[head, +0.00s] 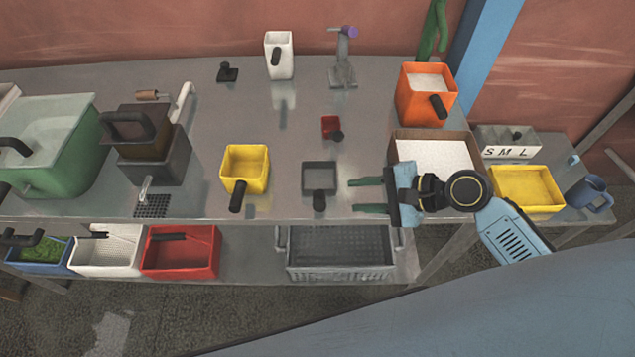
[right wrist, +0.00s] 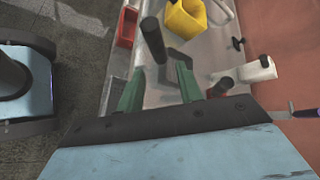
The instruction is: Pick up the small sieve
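A small square dark-grey vessel (head: 319,175) with a black handle, which looks like the small sieve, stands on the metal table in the head view. Its handle (head: 319,201) points toward the table's front edge. My right gripper (head: 351,195) is open and empty, just right of it, its green fingers pointing left toward the handle. In the right wrist view, the black handle (right wrist: 152,40) shows ahead of the gap between the fingers of the right gripper (right wrist: 157,80), apart from them. The vessel's body is partly hidden behind a finger there. My left gripper is not in view.
A yellow scoop (head: 245,167) stands left of the vessel and a small red scoop (head: 331,126) behind it. A white-filled tray (head: 435,136) and an orange container (head: 426,105) are to the right. A grey crate (head: 340,270) sits on the lower shelf.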

